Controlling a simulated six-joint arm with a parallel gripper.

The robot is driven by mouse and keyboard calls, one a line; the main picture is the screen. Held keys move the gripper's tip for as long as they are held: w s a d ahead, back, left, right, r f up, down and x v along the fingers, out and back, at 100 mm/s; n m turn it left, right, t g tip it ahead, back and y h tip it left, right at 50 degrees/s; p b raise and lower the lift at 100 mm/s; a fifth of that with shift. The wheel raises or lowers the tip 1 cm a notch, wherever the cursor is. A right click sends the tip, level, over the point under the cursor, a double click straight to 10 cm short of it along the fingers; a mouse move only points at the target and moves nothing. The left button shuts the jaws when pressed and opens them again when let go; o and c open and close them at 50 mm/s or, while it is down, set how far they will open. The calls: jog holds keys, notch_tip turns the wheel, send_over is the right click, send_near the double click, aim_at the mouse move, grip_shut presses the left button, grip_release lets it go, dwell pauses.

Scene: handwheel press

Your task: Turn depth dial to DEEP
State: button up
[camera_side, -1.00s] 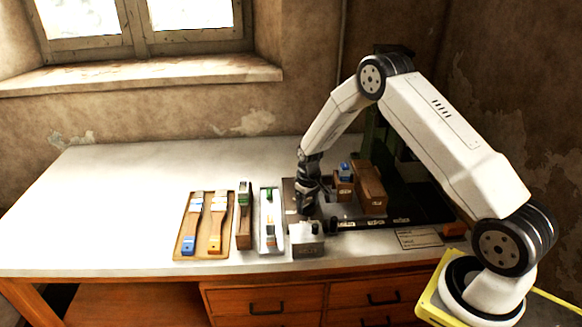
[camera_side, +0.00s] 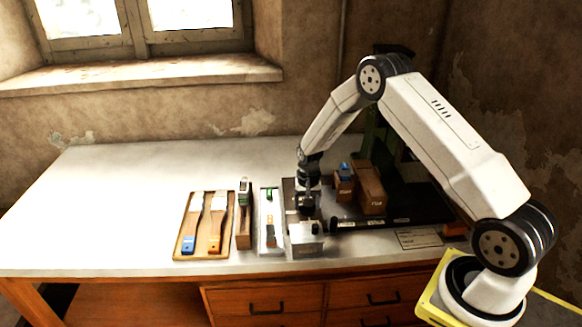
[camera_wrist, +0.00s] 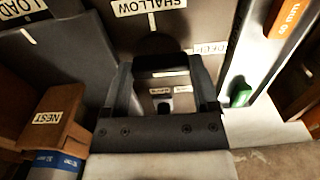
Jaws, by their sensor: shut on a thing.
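The depth dial (camera_wrist: 167,62) shows in the wrist view as a dark bar-shaped grip on a dark round base. It sits between the fingers of my gripper (camera_wrist: 165,72), which is shut on it. The SHALLOW label (camera_wrist: 150,7) lies beyond the dial at the top, with a white tick below it. The DEEP label (camera_wrist: 210,48) is right of the dial, partly covered by a finger. I cannot tell which mark the dial points to. In the side view my gripper (camera_side: 306,203) is low over the dark panel, and the dial is hidden there.
A small grey box (camera_side: 306,236) stands just in front of my gripper. A white tray (camera_side: 268,238), a brush tray (camera_side: 184,205) and a narrow wooden block (camera_side: 244,230) are to the left. Brown blocks (camera_side: 371,190) stand close on the right. The table's far left is clear.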

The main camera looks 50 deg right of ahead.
dwell(0.3)
jog(key=o, duration=1.1)
jog(key=shift+r, duration=0.15)
jog(key=shift+r, duration=3.8)
jog(key=shift+a+r, duration=0.15)
jog(key=s+a+r+n+t, duration=0.1)
jog(key=s+a+r+n, duration=0.2)
jog(key=s+a, duration=0.2)
jog(key=s+a+r+n, duration=0.3)
jog(key=s+a, duration=0.2)
jog(key=s, duration=0.3)
jog(key=s+a+r+n+t, duration=0.1)
jog(key=s+a+r+n, duration=0.2)
jog(key=s+a, duration=0.2)
jog(key=shift+s+r+t, duration=0.25)
jog(key=shift+s+t, duration=0.05)
jog(key=shift+s, duration=0.55)
